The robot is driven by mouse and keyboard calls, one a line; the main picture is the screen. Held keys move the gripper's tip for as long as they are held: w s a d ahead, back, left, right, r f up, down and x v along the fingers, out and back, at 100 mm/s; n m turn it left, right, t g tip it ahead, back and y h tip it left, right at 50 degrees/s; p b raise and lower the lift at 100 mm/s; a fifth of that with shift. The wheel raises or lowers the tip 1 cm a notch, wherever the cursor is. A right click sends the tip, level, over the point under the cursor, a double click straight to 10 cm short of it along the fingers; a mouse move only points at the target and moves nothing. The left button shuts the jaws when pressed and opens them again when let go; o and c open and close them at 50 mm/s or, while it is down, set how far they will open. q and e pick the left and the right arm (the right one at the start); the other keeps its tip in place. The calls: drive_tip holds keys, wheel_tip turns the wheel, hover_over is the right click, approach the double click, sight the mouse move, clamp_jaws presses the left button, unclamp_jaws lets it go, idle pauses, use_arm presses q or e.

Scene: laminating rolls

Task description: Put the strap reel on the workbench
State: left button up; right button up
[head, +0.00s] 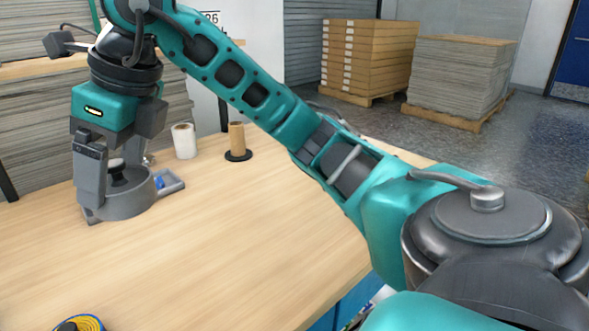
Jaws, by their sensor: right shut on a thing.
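My right gripper (119,176) is at the left of the workbench (235,235), pointing down, with a grey finger at its near side. It is shut on a grey round drum (138,203) with a dark middle. The drum is low at the bench top; whether it rests on it I cannot tell. The gripper hides part of it. A yellow and blue coil (90,323) with a dark centre is cut off at the bottom left. I cannot tell which of the two is the strap reel. My left gripper is not in view.
A small grey tray (175,186) with something blue is beside the drum. A white roll (184,141) and a brown core on a black base (237,140) stand near the back edge. The bench middle is clear. Loaded pallets (460,80) stand on the floor beyond.

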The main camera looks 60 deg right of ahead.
drive_tip(key=shift+s+d, duration=0.1)
drive_tip(key=shift+d, duration=0.05)
wheel_tip(320, 180, down, 20)
drive_tip(key=b, duration=0.5)
drive_tip(key=shift+b, duration=0.3)
drive_tip(key=shift+f, duration=0.15)
drive_tip(key=o, duration=0.7)
drive_tip(key=shift+f, duration=0.1)
drive_tip(key=o, duration=0.3)
